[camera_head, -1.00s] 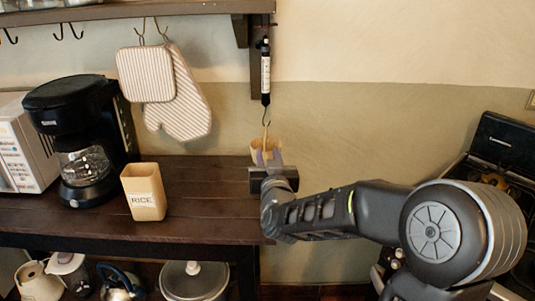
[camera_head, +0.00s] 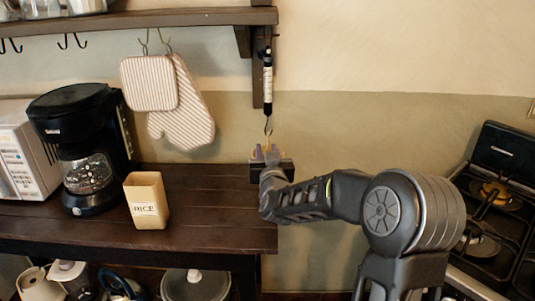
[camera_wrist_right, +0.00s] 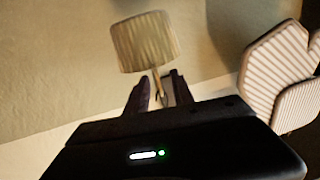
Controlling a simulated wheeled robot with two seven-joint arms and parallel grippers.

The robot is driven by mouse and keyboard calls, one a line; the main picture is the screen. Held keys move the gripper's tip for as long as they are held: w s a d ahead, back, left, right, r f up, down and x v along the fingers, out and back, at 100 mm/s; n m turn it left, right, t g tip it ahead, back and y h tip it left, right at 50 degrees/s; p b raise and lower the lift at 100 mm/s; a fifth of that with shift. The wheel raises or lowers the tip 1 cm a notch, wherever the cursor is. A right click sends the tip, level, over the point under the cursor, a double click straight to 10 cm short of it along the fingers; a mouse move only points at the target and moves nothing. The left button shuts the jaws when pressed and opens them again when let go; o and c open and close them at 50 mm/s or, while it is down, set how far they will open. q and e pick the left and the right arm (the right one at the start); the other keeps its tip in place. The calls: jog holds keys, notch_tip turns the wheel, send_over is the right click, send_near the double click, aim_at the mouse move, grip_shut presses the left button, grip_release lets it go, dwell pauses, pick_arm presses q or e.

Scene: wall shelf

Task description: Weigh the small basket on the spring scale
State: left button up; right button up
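The small basket (camera_wrist_right: 146,42) is tan and ribbed, with a thin handle (camera_wrist_right: 157,84). The right wrist view is upside down, so the basket hangs below its handle there. My right gripper (camera_head: 267,154) is just below the hook of the black-and-white spring scale (camera_head: 268,76) in the head view. Its two fingers (camera_wrist_right: 161,92) stand apart on either side of the handle, with a gap visible. In the head view the gripper hides most of the basket. I cannot tell whether the handle sits on the hook. My left gripper is not in view.
A rice container (camera_head: 146,202) and a coffee maker (camera_head: 84,145) stand on the dark wooden counter (camera_head: 205,207). Oven mitts (camera_head: 184,110) hang from the shelf (camera_head: 165,18), left of the scale. A stove (camera_head: 500,215) is at the right. The wall between scale and stove is clear.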

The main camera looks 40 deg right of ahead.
jog(key=shift+c, duration=0.3)
grip_shut()
jog(key=shift+r, duration=0.1)
jog(key=shift+s+d+r, duration=0.15)
jog(key=shift+r, duration=0.4)
dwell(0.7)
jog(key=shift+s+d+r, duration=0.1)
jog(key=shift+d+r, duration=0.05)
jog(key=shift+r, duration=0.1)
dwell(0.5)
